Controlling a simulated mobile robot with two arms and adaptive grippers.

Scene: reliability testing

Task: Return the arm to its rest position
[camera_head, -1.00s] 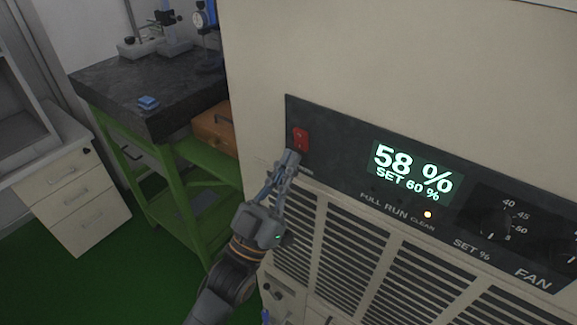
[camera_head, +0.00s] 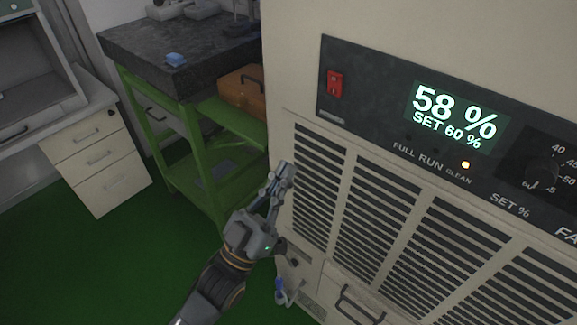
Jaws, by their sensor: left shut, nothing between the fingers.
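My left gripper (camera_head: 281,177) is shut and empty. It points up in front of the left edge of a beige machine (camera_head: 295,60), below the dark control panel. The red switch (camera_head: 335,83) on the panel is above and to the right of the fingertips, clearly apart from them. The panel's display (camera_head: 453,115) reads 58 % and SET 60 %, and a small yellow light (camera_head: 465,165) is lit below it. My right gripper is out of view.
White drawers (camera_head: 95,160) stand further left. The green floor (camera_head: 120,260) at lower left is clear.

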